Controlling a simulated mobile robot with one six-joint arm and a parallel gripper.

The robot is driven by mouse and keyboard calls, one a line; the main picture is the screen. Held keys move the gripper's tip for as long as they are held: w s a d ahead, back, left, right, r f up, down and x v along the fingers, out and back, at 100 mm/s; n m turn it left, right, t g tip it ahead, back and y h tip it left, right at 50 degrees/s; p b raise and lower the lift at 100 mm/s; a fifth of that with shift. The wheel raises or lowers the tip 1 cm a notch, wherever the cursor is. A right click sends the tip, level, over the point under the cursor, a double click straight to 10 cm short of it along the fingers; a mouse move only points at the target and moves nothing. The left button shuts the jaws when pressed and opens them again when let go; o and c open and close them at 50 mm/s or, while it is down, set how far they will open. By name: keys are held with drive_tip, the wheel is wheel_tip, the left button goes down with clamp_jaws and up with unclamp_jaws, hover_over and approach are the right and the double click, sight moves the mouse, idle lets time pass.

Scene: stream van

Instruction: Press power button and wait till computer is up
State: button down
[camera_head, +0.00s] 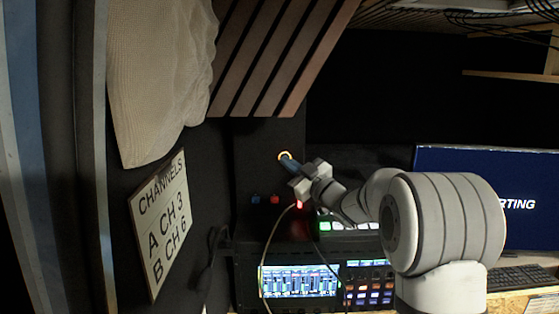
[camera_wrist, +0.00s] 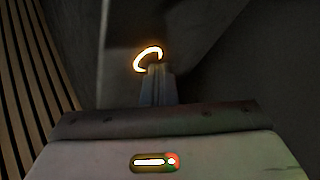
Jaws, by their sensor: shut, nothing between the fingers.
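The power button shows as a glowing orange-yellow ring (camera_head: 285,156) on a dark panel in the head view. It also shows in the wrist view as a bright ring (camera_wrist: 148,59). My gripper (camera_head: 287,161) is shut and empty, with its fingertips at the ring's lower right edge. In the wrist view the fingertips (camera_wrist: 155,72) overlap the lower part of the ring; I cannot tell whether they touch it. The computer monitor (camera_head: 528,222) at right has a blue screen with white letters ending in "RTING"; my arm hides the rest.
Below the ring are small blue and red buttons (camera_head: 275,199), a lit mixing console (camera_head: 300,280) and green-lit keys. A "CHANNELS" sign (camera_head: 163,222) hangs at left. A keyboard (camera_head: 520,277) lies below the monitor. A thin cable hangs beside my gripper.

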drive_tip(key=shift+s+b, duration=0.55)
drive_tip(key=shift+s, duration=0.2)
drive_tip(key=s+b, duration=0.3)
drive_tip(key=s, duration=0.2)
idle(0.6)
